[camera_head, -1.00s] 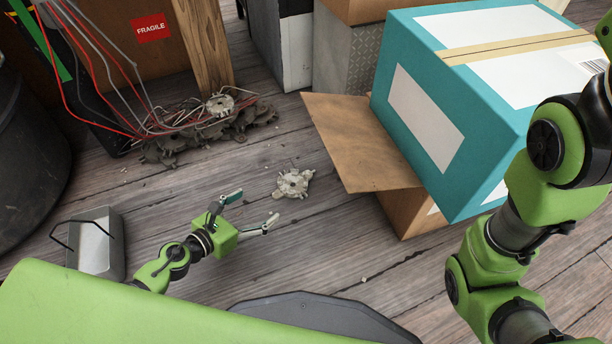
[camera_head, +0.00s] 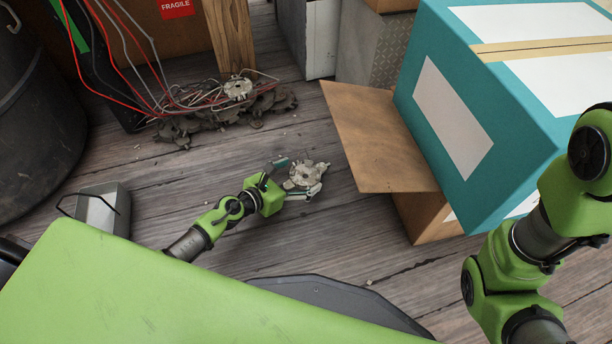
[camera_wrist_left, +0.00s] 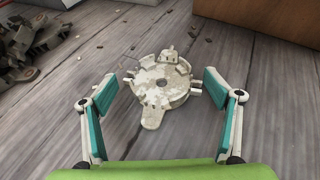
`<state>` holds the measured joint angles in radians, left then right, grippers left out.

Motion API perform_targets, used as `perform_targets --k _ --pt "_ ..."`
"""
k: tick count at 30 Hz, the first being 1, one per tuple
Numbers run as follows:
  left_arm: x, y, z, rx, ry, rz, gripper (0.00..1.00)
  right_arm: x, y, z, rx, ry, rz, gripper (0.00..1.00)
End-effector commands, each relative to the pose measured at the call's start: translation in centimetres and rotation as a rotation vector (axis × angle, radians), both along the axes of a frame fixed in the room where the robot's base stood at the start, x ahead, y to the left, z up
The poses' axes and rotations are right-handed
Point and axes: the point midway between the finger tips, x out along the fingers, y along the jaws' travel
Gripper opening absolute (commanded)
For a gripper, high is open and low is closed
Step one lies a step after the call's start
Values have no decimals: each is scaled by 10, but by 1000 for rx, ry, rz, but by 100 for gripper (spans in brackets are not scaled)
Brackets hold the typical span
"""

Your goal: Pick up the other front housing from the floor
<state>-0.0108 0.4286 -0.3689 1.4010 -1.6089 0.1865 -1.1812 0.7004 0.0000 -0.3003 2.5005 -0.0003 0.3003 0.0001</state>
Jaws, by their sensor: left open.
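A pale, off-white front housing (camera_head: 306,176) lies flat on the grey plank floor, left of the cardboard flap. My left gripper (camera_head: 297,178) is open at floor level, with its fingers on either side of the near part of this housing. In the left wrist view the housing (camera_wrist_left: 162,84) sits between and just beyond the two teal-padded fingertips (camera_wrist_left: 160,88), with gaps on both sides. Another pale housing (camera_head: 238,88) rests on the dark scrap pile by the wooden post. My right arm shows at the right, but its gripper is out of view.
An open cardboard box with a flap (camera_head: 382,140) and a teal box (camera_head: 480,110) on it stand to the right. A pile of dark parts (camera_head: 190,128) and loose wires lies behind left. A metal bin (camera_head: 103,212) and black barrel (camera_head: 40,120) stand at left.

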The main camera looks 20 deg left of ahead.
Motion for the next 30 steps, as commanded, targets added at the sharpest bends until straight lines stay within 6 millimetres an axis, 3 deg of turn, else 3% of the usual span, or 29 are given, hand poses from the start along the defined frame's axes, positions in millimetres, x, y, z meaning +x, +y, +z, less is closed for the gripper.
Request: perform_targets --k 6,15,21,30 --pt "26 -14 -15 -1 0 0 82 0 0 -16 -1 0 0 53" --pt "29 -16 -15 -1 0 0 82 0 0 -16 -1 0 0 53" --pt "29 -15 -15 -1 0 0 30 0 0 -16 -1 0 0 53" --pt "30 -15 -13 -1 -2 1 29 0 0 -15 -1 0 0 53"
